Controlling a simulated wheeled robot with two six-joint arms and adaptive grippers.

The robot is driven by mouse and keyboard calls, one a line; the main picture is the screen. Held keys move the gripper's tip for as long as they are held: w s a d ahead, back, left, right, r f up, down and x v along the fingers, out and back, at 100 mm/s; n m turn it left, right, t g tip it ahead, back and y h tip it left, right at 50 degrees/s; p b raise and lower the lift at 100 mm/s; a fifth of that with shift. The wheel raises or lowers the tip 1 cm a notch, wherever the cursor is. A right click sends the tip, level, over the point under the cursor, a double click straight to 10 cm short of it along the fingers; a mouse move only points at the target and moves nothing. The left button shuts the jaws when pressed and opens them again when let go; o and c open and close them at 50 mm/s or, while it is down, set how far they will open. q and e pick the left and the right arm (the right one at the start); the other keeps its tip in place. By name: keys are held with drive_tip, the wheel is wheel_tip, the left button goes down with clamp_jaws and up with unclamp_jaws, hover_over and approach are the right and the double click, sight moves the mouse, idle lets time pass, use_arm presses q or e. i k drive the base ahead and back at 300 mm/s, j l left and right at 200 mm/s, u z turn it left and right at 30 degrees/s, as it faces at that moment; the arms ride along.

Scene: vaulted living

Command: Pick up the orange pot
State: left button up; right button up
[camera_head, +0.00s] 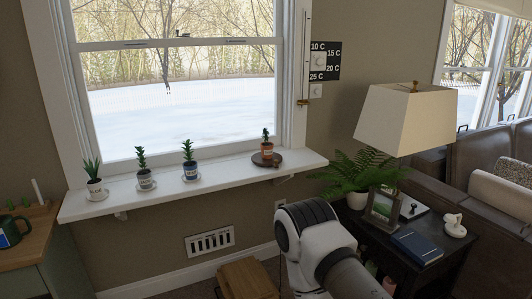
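The orange pot (267,148) is small and holds a little green plant. It stands upright at the right part of the white window shelf (225,165), on or just behind a round brown wooden saucer (257,160). One of my arms shows at the bottom centre, below the shelf and apart from the pot. Neither of my grippers shows.
A dark side table (460,250) at the right bears a lamp (405,118), a fern (358,172), a photo frame (382,206) and a blue book (416,247). A wooden stool (248,279) stands below the shelf. A cabinet (25,245) is at the left.

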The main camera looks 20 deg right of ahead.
sight(267, 151)
drive_tip(key=i+l+z, duration=0.1)
drive_tip(key=z, duration=0.25)
drive_tip(key=i+z, duration=0.1)
drive_tip(key=z, duration=0.25)
drive_tip(key=i+z, duration=0.1)
drive_tip(key=z, duration=0.3)
